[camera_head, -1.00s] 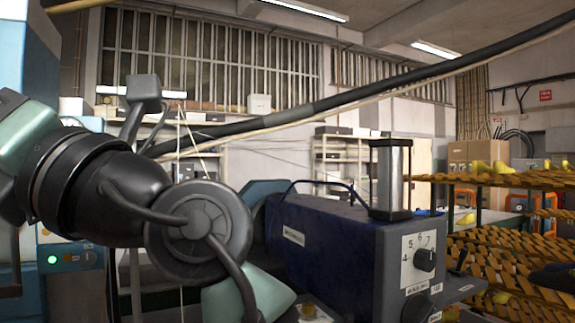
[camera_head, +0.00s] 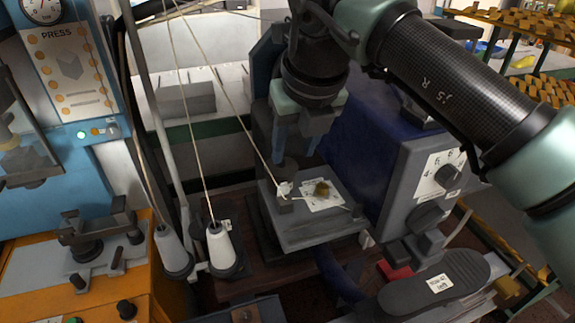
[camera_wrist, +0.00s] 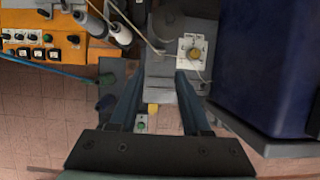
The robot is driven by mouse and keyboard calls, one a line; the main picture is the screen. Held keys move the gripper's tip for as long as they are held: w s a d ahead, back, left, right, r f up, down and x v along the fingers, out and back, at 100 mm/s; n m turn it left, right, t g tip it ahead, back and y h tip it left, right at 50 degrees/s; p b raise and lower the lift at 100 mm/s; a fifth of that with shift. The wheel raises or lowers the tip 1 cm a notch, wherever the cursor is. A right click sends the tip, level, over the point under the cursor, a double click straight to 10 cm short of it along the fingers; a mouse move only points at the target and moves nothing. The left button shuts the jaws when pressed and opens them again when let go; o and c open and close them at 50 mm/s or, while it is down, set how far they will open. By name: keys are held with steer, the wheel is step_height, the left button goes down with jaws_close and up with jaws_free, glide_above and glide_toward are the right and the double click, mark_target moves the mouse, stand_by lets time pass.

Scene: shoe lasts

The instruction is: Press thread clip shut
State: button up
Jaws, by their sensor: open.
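A grey machine plate (camera_head: 300,235) juts out from the blue machine. A small whitish piece (camera_head: 284,189) sits at its left side where a thread comes down; it may be the thread clip, but it is too small to tell whether it is shut. A yellow-brown knob (camera_head: 322,189) stands on a white card beside it. The knob also shows in the wrist view (camera_wrist: 195,53). My gripper (camera_head: 294,157) points down above the plate's back part. Its two blue fingers are spread and empty, apart from the whitish piece and the knob.
The blue machine (camera_head: 352,150) with its dials stands close on the right. White thread cones (camera_head: 220,245) and taut threads are on the left. A blue press (camera_head: 70,70) stands farther left. A dark sole (camera_head: 440,285) lies at front right.

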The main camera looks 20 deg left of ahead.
mark_target(283, 189)
steer(key=p+x, duration=0.3)
steer(key=x, duration=0.7)
steer(key=shift+w+a+p, duration=0.15)
steer(key=shift+p, duration=0.2)
jaws_close()
